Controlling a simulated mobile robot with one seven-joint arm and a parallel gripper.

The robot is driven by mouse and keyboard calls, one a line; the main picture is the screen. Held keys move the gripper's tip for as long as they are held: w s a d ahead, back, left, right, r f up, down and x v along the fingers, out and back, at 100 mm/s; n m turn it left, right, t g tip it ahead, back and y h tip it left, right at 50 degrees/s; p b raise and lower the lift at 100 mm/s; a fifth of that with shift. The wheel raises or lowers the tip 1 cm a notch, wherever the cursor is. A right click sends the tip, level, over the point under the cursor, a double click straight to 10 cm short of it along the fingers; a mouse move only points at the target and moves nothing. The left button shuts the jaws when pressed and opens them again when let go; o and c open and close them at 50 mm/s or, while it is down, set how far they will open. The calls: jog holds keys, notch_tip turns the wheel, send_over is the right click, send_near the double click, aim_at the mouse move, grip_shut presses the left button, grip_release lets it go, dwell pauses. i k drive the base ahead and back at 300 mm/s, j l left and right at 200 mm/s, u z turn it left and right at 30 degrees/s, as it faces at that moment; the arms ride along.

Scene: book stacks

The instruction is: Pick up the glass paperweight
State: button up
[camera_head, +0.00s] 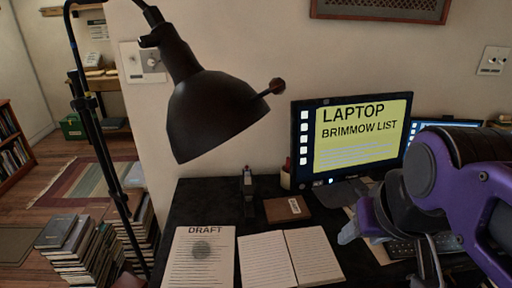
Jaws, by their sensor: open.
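A round, greyish, see-through shape that looks like the glass paperweight (201,250) is on the white page headed DRAFT (184,268), at the front left of the dark desk. It is small in view, and I cannot make out its height. My gripper (388,255) is at the right, above the desk near the keyboard, at the end of my purple arm. Its fingers are apart with nothing seen between them. It is well to the right of the page and does not touch the round shape. Part of the gripper is cut off by the frame.
An open notebook (290,259) lies between the page and my gripper. A brown box (287,209) sits behind it. A monitor (350,137) stands at the back. A black lamp (212,112) hangs over the desk's left side. Book stacks (76,246) stand on the floor at left.

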aim_at(201, 250)
jog(key=j+z, duration=0.1)
jog(key=j, duration=0.6)
jog(key=k+j+z, duration=0.15)
jog(key=j, duration=0.55)
